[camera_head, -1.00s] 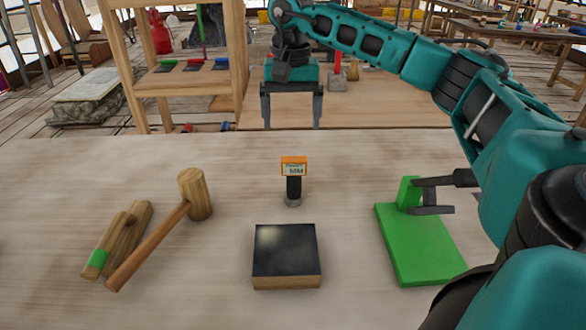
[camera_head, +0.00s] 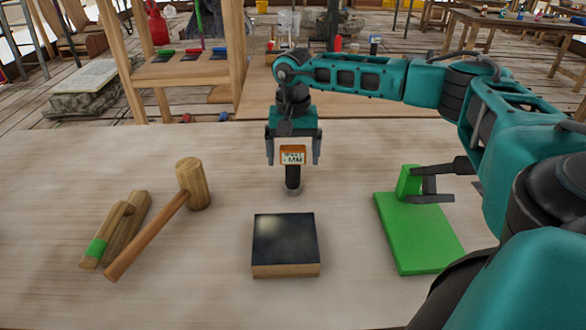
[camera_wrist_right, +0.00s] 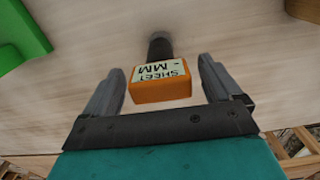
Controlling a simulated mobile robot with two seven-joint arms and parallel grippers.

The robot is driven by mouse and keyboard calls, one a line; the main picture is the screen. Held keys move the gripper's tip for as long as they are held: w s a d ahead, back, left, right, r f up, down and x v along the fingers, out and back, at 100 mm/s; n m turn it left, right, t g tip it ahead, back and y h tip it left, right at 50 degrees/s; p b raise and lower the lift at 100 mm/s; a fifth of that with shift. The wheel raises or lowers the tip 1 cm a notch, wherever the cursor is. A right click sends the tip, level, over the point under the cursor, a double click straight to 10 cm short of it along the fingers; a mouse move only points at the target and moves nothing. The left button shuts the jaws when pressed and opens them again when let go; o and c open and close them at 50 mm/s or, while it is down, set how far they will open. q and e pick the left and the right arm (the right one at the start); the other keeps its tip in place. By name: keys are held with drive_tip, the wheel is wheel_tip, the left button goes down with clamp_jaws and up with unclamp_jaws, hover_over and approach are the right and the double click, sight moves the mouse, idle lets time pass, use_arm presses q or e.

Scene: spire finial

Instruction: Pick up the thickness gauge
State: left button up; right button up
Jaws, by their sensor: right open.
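My right gripper (camera_head: 293,160) is open, with one finger on each side of the gauge's orange head. In the right wrist view, the gauge (camera_wrist_right: 160,82) lies between the two spread fingers of the right gripper (camera_wrist_right: 160,78), with gaps on both sides. The fingers do not appear to touch it. My left gripper does not show.
A black-topped wooden block (camera_head: 285,241) sits in front of the gauge. A mallet (camera_head: 192,184) and a wooden piece with a green band (camera_head: 113,232) lie to the left. A green stand (camera_head: 418,233) with a dark clamp-like part (camera_head: 437,182) is to the right.

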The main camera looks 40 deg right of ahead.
drive_tip(key=shift+f, duration=0.35)
drive_tip(key=shift+c, duration=0.2)
drive_tip(key=shift+c, duration=0.8)
drive_tip(key=c, duration=1)
drive_tip(key=shift+o, duration=0.2)
drive_tip(key=shift+r, duration=0.15)
